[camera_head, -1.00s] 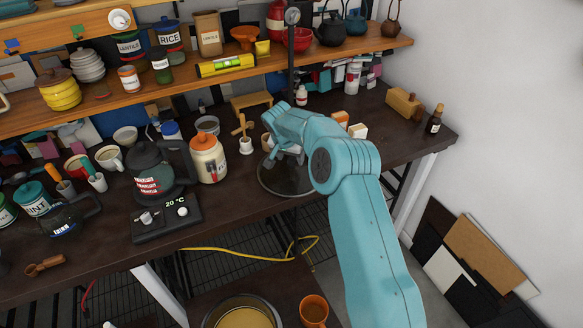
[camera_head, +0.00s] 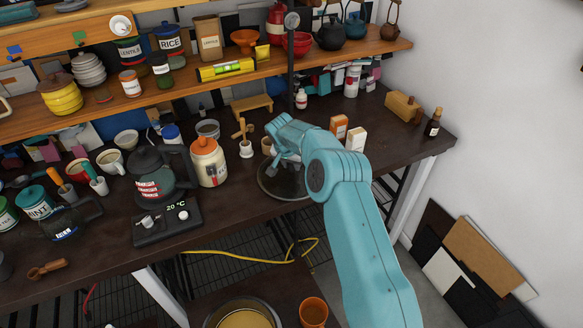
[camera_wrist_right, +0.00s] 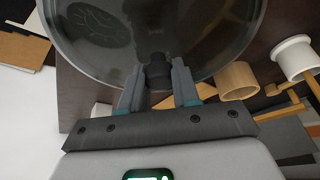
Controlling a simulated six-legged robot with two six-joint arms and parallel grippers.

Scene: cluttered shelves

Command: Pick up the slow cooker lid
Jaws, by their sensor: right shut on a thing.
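The slow cooker lid (camera_head: 272,184) is a dark, see-through round disc over the right part of the dark worktop, near its front edge. In the right wrist view the lid (camera_wrist_right: 210,35) fills the top, with its black knob (camera_wrist_right: 158,74) between my two fingers. My right gripper (camera_wrist_right: 157,88) is shut on that knob. In the head view my teal right arm hides part of the lid and the fingers. I cannot tell whether the lid touches the worktop. My left gripper is out of view.
Left of the lid stand a cream jar with an orange lid (camera_head: 208,162) and a coffee maker (camera_head: 159,172). A metal pot (camera_head: 243,311) and orange cup (camera_head: 313,312) sit lower down.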

